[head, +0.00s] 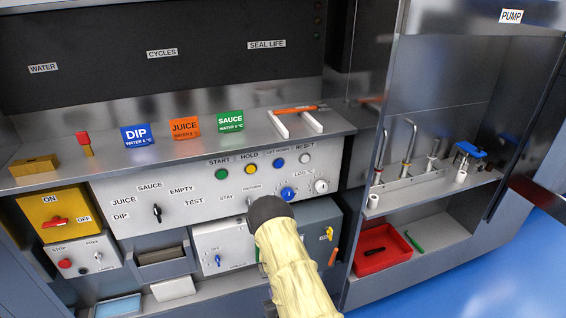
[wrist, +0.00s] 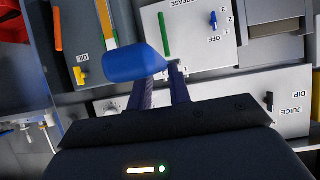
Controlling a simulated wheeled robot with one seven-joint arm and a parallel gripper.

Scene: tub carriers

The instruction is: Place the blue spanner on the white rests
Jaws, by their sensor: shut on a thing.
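The blue spanner (wrist: 136,63) is in my gripper (wrist: 163,76) in the wrist view. Its broad blue end sticks out to the left of the fingers, and the rest is hidden or too small to make out. The fingers are shut on it, in front of the lower panel. In the head view my arm hides the gripper and the spanner. The white rests (head: 281,127) are two pale bars on the steel ledge in the head view, above the button panel. An orange bar lies across their back part.
Signs for dip, juice (head: 185,127) and sauce stand on the ledge left of the rests. A button panel (head: 205,187) lies below. On the right, an open cabinet holds taps (head: 410,140), a blue-topped fitting (head: 470,150) and a red tray (head: 383,258). A yellow oil lever (wrist: 80,75) is nearby.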

